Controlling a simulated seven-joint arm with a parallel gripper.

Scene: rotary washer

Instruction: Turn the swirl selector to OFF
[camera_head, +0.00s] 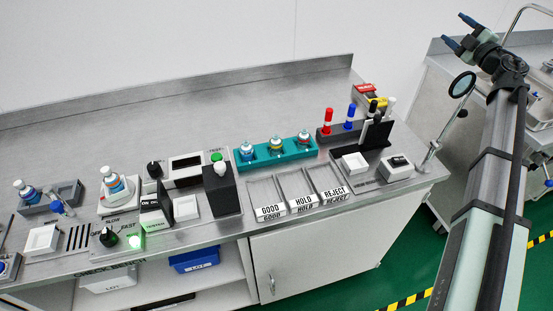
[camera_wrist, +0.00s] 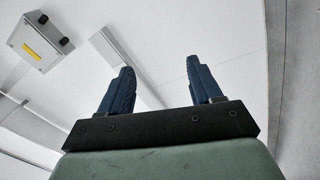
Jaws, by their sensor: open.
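The swirl selector (camera_head: 109,238) is a small black knob at the front left of the steel bench in the head view. The labels SLOW and FAST show around it, with another label at its left partly covered. Its pointer direction is too small to tell. My gripper (camera_head: 458,30) is raised at the upper right, far from the selector. It is open and empty, and its two blue fingers stand apart in the wrist view (camera_wrist: 160,75).
A teal rack (camera_head: 276,151) with small bottles sits mid-bench. The rear of the bench is clear.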

